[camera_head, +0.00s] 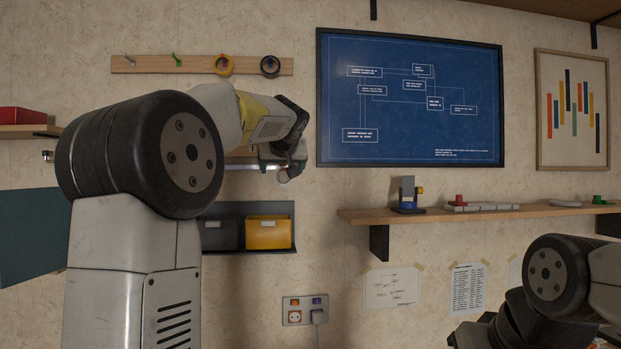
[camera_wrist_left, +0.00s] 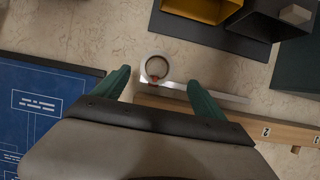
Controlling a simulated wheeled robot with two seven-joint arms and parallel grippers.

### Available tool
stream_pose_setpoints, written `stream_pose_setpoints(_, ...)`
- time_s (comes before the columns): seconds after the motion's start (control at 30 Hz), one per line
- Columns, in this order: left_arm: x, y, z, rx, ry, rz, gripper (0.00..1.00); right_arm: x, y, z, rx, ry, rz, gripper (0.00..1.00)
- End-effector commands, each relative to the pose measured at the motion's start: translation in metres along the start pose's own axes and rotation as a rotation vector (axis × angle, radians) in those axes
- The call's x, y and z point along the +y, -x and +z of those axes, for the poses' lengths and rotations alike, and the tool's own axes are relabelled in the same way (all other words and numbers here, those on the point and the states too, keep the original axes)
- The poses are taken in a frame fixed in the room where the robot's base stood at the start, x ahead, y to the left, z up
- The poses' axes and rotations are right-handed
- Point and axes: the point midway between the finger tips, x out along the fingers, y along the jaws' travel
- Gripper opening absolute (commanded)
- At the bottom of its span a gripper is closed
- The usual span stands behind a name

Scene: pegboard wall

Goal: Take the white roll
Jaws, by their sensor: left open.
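The white roll (camera_wrist_left: 146,70) shows in the left wrist view as a pale ring with a dark, brownish inside. It is by the wall at the end of a thin pale bar (camera_wrist_left: 231,97). My left gripper (camera_wrist_left: 160,76) has dark green fingers spread apart, with the roll in the gap near and just beyond their tips. Nothing is clearly held. In the head view my left gripper (camera_head: 284,158) is at the wall, left of the blueprint, and the roll is hard to make out there. My right arm shows at lower right, but its fingers cannot be seen.
Below the left gripper are a yellow bin (camera_head: 268,233) and a grey bin (camera_head: 219,234). A peg rail (camera_head: 200,64) with tape rolls is above. The framed blueprint (camera_head: 410,98) is close on the right. A shelf (camera_head: 470,213) with small objects runs along the right.

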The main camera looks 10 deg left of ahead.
Motion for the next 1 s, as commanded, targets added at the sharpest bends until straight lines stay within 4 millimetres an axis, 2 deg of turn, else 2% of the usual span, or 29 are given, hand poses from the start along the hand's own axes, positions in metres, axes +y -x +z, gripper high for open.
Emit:
stream_pose_setpoints(0.5, 0.007, -0.067, 0.001, -0.002, 0.0, -0.002, 0.82, 0.0, 0.0, 0.0, 0.0, 0.0, 0.0, 0.41)
stream_pose_setpoints(0.8, 0.008, -0.073, 0.001, -0.001, 0.0, 0.001, 0.82, 0.0, 0.0, 0.0, 0.0, 0.0, 0.0, 0.41)
stream_pose_setpoints(0.83, 0.008, -0.073, 0.001, -0.002, 0.0, 0.001, 0.8, 0.0, 0.0, 0.0, 0.0, 0.0, 0.0, 0.41)
stream_pose_setpoints(1.0, 0.008, -0.073, 0.001, -0.002, 0.0, 0.001, 0.46, 0.0, 0.0, 0.0, 0.0, 0.0, 0.0, 0.41)
